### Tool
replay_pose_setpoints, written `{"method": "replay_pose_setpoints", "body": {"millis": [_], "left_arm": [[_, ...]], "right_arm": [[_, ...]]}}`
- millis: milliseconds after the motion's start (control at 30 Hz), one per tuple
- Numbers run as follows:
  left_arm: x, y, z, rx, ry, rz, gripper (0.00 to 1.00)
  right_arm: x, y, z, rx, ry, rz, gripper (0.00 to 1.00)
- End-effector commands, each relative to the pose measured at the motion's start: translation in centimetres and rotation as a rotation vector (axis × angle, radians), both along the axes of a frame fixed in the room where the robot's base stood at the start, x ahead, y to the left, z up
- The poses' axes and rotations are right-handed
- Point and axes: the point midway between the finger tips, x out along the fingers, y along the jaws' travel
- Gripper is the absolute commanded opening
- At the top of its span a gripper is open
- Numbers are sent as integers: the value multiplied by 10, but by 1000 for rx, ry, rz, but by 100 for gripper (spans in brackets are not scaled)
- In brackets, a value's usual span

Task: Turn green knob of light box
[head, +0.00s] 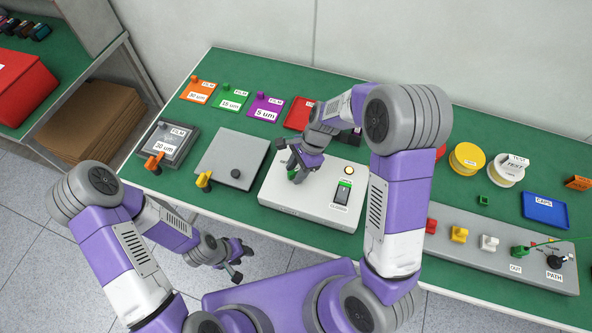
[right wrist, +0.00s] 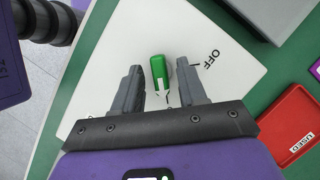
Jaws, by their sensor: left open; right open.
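The light box (head: 284,202) is a white box at the table's front middle in the head view. My left gripper (head: 238,262) is open and empty, low in front of the table.
A grey plate (head: 232,150) with a yellow lever lies left of the light box. Several coloured film tiles, including an orange one (head: 199,92), lie behind. A grey strip (head: 460,262) with coloured parts and a blue tray (head: 545,211) are at the right.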

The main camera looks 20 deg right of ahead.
Motion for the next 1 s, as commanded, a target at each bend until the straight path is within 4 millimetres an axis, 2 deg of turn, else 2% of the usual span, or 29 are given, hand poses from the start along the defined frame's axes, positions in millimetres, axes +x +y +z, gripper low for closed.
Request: {"method": "replay_pose_setpoints", "body": {"millis": [267, 567, 1000], "left_arm": [[0, 0, 0, 0, 0, 0, 43], [0, 0, 0, 0, 0, 0, 43], [0, 0, 6, 0, 0, 0, 43]], "right_arm": [[0, 1, -2, 0, 0, 1, 42], [0, 1, -2, 0, 0, 1, 0], [0, 1, -1, 0, 1, 75, 0]]}}
